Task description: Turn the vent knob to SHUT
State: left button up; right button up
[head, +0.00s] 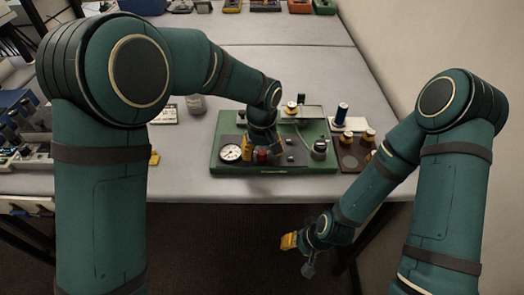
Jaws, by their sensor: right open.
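A green board (222,122) lies on the grey table, with a white round gauge (230,153) at its front left. A small red part (262,156) sits right of the gauge, and a dark knob-like fitting (320,149) is at the right. I cannot tell which part is the vent knob, and no SHUT marking is readable. My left gripper (262,148) is low over the board at the red part, with a yellow piece on its left side; its grip is too small to read. My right gripper (298,256) is open and empty, below the table's front edge.
A brown tray (350,161) with brass-topped pieces stands right of the board. A blue spool-like item (341,114) is behind it. A small jar (195,104) stands to the left. Several coloured bins line the far edge. The middle of the table behind the board is clear.

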aim_at(262, 152)
pick_arm(q)
notch_tip(262, 152, up, 12)
dwell(0.8)
dwell(0.3)
